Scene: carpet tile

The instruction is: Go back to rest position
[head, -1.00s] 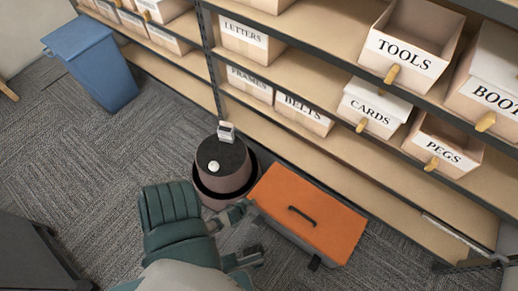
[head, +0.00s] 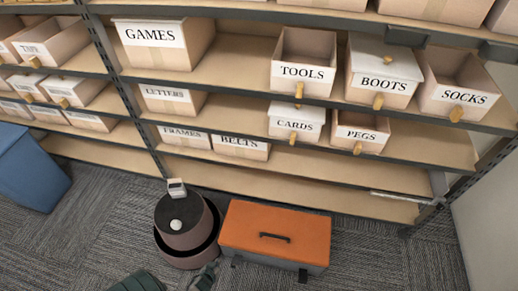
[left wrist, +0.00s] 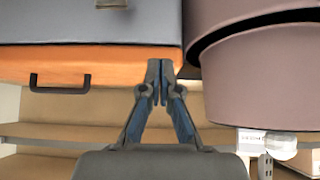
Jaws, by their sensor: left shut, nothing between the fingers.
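My left gripper (head: 205,277) shows at the bottom edge of the head view, in front of the gap between a round stand and an orange toolbox. In the left wrist view its fingers (left wrist: 160,70) are together with nothing between them. Part of my dark green arm (head: 138,283) shows beside it at the bottom edge. My right gripper is not in view.
The orange-lidded toolbox (head: 275,232) and the round brown stand (head: 185,240) stand on grey carpet close to my left gripper. Behind them is a shelf (head: 290,184) with labelled boxes. A blue bin (head: 28,170) stands at left. Carpet at right is clear.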

